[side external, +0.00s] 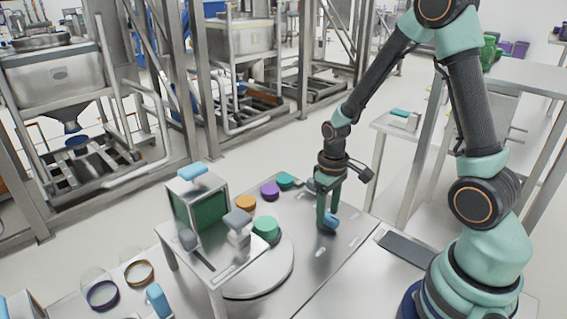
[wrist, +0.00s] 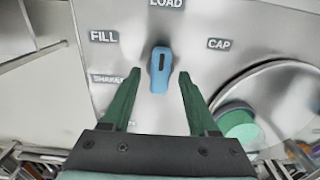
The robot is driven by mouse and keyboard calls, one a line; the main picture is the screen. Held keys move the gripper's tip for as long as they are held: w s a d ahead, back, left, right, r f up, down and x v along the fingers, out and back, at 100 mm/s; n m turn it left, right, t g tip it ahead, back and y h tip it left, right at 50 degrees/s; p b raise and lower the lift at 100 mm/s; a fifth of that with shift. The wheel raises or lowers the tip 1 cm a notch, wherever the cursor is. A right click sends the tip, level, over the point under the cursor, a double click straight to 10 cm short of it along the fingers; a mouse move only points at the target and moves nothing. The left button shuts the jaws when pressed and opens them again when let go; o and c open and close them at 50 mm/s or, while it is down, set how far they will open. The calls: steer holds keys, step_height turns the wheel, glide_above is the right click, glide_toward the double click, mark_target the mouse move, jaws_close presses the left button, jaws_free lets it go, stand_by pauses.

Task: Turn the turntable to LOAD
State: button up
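A blue knob (wrist: 160,68) with a dark line stands on the metal panel, its long axis roughly upright in the wrist view, with the line's end towards the LOAD label (wrist: 166,3). FILL (wrist: 103,37) is to its left, CAP (wrist: 219,44) to its right, and a partly covered SHAKER label (wrist: 108,79) lower left. My gripper (wrist: 160,78) is open, one finger on each side of the knob with gaps visible. In the side view my gripper (side external: 327,222) is down at the blue knob (side external: 332,221). The round turntable (side external: 262,283) carries a green-lidded container (side external: 266,228).
A box-like station with a dark green screen (side external: 208,212) stands over the turntable's left part. Orange (side external: 246,202), purple (side external: 270,190) and teal (side external: 285,180) lids lie behind the turntable.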

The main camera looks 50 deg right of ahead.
mark_target(326, 216)
steer(key=shift+r, duration=0.1)
step_height(326, 216, up, 12)
stand_by(0.7)
steer(key=s+a+r+t, duration=0.4)
steer(key=a+r, duration=0.3)
steer(key=r, duration=0.2)
steer(key=shift+s+a+r+t, duration=0.15)
steer(key=shift+a+r+t, duration=0.15)
steer(key=shift+t, duration=0.5)
